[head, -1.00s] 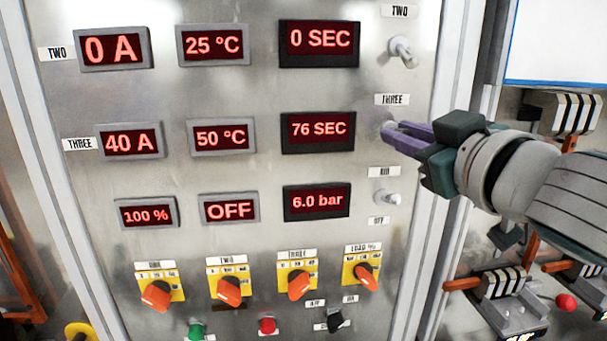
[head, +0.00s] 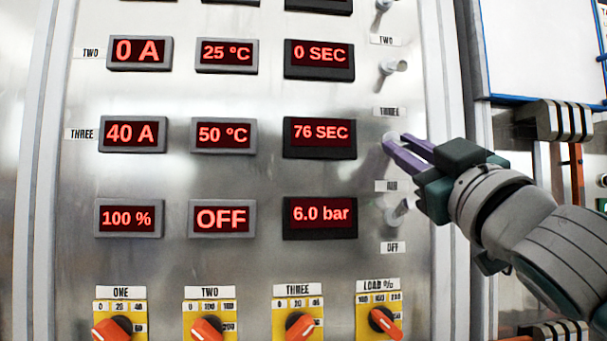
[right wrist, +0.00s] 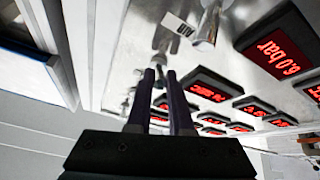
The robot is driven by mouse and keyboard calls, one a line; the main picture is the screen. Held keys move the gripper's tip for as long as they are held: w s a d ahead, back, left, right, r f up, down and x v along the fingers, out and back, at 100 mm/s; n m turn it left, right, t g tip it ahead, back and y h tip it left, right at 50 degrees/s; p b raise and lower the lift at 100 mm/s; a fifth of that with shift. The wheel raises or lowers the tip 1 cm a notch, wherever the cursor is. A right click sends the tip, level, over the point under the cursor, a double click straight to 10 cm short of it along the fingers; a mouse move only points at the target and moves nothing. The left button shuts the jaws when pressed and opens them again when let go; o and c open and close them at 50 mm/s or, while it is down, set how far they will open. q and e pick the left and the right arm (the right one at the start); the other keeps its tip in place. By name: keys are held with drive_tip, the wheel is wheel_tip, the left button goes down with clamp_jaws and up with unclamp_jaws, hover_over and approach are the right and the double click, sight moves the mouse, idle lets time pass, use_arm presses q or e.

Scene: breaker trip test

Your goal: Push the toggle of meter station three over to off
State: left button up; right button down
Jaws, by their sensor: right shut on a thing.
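The toggle of meter station three (head: 389,136) is a small pale lever on the metal panel, just below the THREE label (head: 387,112) and right of the 76 SEC display. The purple fingers of my right gripper (head: 393,143) are shut on it and mostly cover it, so which way it leans is hard to tell. In the right wrist view the fingers (right wrist: 166,78) reach to the panel; the toggle is not clear between them. My left gripper is not in view.
Station three reads 40 A (head: 133,134), 50 °C (head: 222,135) and 76 SEC (head: 319,137). Toggle two (head: 393,67) is above and the AIR toggle (head: 398,213) close below; the latter also shows in the right wrist view (right wrist: 207,25). Orange knobs (head: 300,326) line the panel's lower part.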

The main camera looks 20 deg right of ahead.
idle(0.4)
drive_tip(key=c, duration=0.8)
unclamp_jaws()
drive_tip(key=b+v, duration=0.3)
drive_tip(key=v, duration=0.7)
drive_tip(key=shift+b, duration=0.4)
